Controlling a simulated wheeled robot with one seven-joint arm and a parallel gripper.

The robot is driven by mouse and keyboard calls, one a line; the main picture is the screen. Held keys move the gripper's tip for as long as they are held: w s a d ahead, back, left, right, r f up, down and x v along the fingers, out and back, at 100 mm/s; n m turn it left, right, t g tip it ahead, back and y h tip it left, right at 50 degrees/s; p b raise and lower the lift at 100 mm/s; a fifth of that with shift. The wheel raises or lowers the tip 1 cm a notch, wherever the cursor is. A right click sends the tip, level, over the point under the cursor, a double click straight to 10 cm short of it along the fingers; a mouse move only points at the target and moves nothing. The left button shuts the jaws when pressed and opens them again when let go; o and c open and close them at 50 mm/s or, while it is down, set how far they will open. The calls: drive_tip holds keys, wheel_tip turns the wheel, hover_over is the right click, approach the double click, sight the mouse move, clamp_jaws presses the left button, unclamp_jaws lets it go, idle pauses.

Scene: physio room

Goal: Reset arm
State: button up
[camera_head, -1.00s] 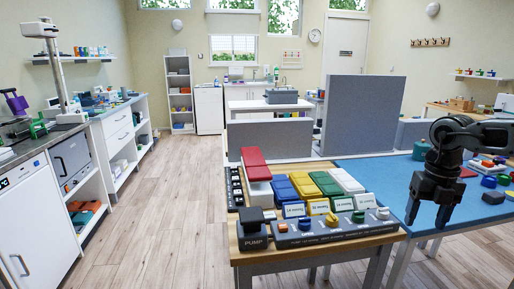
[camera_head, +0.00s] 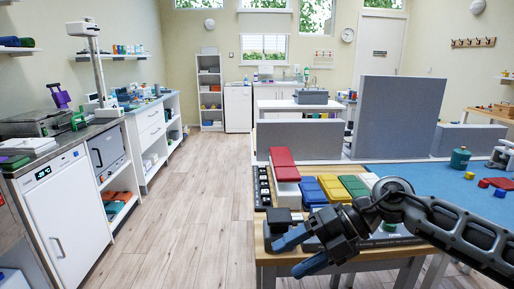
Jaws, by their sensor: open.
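My gripper (camera_head: 292,254) is in front of the wooden table's near edge, with its two dark blue fingers spread apart and pointing left. Nothing shows between the fingers. My arm reaches in from the right side of the view and hides part of the table and the dark panel on it. The black pump block (camera_head: 281,225) stands just behind the upper finger; I cannot tell whether they touch.
The wooden table (camera_head: 267,259) holds a red-topped box (camera_head: 283,162), blue pads (camera_head: 310,190), yellow pads (camera_head: 334,188) and green pads (camera_head: 355,186). A blue table (camera_head: 425,178) with small coloured items is at right. Grey partitions (camera_head: 397,118) stand behind. The wooden floor (camera_head: 190,205) at left is clear.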

drive_tip(key=s+a+r+y, duration=0.4)
drive_tip(key=a+r, duration=0.1)
drive_tip(key=a, duration=0.4)
drive_tip(key=s+a+r+m+t+y, duration=0.5)
drive_tip(key=s+r+m+t+y, duration=0.25)
drive_tip(key=r+y, duration=0.4)
drive_tip(key=s+d+f+m+t+h, duration=0.75)
drive_tip(key=m+h, duration=0.45)
drive_tip(key=m, duration=0.2)
drive_tip(key=s+d+f+m+t+h, duration=0.6)
drive_tip(key=d+m+t+h, duration=0.2)
drive_tip(key=m+h, duration=0.55)
drive_tip(key=s+d+f+g, duration=0.3)
drive_tip(key=s+d, duration=0.3)
drive_tip(key=s, duration=0.3)
drive_tip(key=s+d+f+g+h, duration=0.1)
drive_tip(key=s+d+f+g, duration=0.2)
drive_tip(key=s+d, duration=0.3)
drive_tip(key=s+g, duration=0.1)
drive_tip(key=s, duration=0.2)
drive_tip(key=shift+d+f, duration=0.15)
drive_tip(key=shift+f, duration=0.1)
